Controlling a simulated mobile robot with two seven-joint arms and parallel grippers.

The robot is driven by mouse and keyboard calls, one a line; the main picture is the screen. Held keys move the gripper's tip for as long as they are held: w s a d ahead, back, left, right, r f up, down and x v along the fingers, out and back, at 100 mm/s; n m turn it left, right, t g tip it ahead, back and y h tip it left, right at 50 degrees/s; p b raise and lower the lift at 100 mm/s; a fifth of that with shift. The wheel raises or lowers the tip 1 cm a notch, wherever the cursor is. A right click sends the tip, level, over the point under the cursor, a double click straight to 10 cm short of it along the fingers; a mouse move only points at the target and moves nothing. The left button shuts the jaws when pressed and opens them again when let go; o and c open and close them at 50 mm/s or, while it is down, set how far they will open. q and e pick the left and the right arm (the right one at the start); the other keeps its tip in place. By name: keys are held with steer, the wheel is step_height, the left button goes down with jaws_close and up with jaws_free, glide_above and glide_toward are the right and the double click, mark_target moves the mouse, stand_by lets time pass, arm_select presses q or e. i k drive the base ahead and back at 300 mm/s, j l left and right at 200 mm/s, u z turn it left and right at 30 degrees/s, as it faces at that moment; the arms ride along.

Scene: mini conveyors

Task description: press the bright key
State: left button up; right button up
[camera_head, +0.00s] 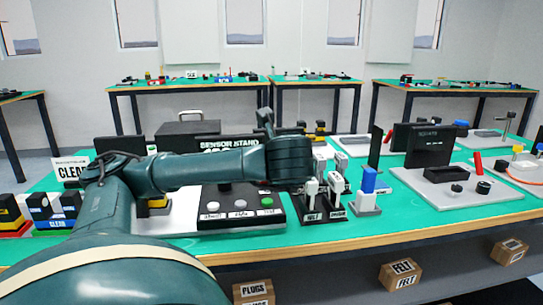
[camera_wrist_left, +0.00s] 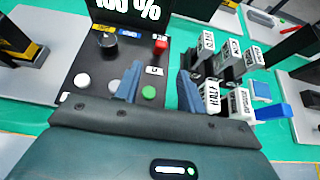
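A black key panel (camera_head: 224,221) fronts the sensor stand, with a row of round keys. The right-hand key (camera_head: 266,202) is green; the middle key (camera_head: 239,204) and left key (camera_head: 224,187) look white or grey. In the left wrist view the green key (camera_wrist_left: 149,92) lies between the two blue-grey fingers of my left gripper (camera_wrist_left: 158,72), and a white key (camera_wrist_left: 82,80) is at left. The fingers are apart with nothing held. I cannot tell their height above the panel. In the head view my left gripper (camera_head: 289,158) hides part of the stand. My right gripper is not in view.
Labelled upright pieces (camera_head: 312,198) stand close right of the panel, with a blue-topped block (camera_head: 368,180) beyond them. A grey station (camera_head: 455,187) is farther right. A red knob (camera_wrist_left: 161,43) and a black knob (camera_wrist_left: 107,42) rise behind the keys. Green tabletop (camera_head: 300,240) is clear in front.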

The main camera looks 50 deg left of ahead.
mark_target(212, 206)
steer(key=k, duration=1)
